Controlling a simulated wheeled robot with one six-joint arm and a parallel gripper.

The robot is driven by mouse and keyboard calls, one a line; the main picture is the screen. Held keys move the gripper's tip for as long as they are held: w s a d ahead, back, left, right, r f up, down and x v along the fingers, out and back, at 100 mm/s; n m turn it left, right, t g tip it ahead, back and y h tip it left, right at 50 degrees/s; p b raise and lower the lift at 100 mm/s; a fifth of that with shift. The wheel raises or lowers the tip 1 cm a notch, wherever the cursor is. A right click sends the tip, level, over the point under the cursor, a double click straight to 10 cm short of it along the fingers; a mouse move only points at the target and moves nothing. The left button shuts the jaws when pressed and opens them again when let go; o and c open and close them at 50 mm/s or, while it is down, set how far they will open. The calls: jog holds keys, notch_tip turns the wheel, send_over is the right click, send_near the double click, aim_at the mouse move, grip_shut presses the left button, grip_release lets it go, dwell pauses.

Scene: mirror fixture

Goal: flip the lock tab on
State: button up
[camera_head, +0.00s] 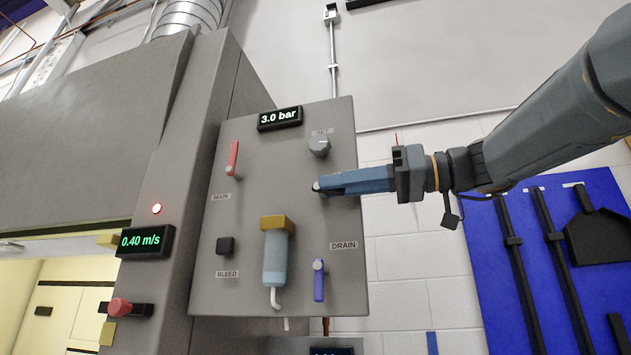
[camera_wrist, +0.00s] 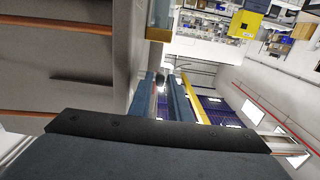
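My gripper (camera_head: 322,186) reaches in from the right, level, its blue fingers pointing at the grey panel (camera_head: 215,285) just below the grey round knob (camera_head: 319,145). A small pale grey piece (camera_head: 316,187) shows at the fingertips; it may be the lock tab, but the fingers cover most of it and its position cannot be read. In the wrist view, the two fingers (camera_wrist: 162,88) stand apart. A small dark round piece (camera_wrist: 160,77) shows near their tips; I cannot tell whether they touch it.
The panel also carries a red MAIN lever (camera_head: 233,159), a black BLEED button (camera_head: 226,245), a yellow-topped filter bowl (camera_head: 275,258) and a blue DRAIN lever (camera_head: 319,281). A 3.0 bar display (camera_head: 279,118) sits at its top. A blue tool board (camera_head: 478,250) hangs at right.

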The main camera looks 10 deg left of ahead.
aim_at(316, 192)
jog(key=shift+w+a+p, duration=0.2)
jog(key=shift+a+p, duration=0.4)
jog(key=shift+a, duration=1.7)
grip_shut()
jog(key=shift+h, duration=0.8)
jog(key=shift+f+h, duration=0.1)
jog(key=shift+h, duration=0.7)
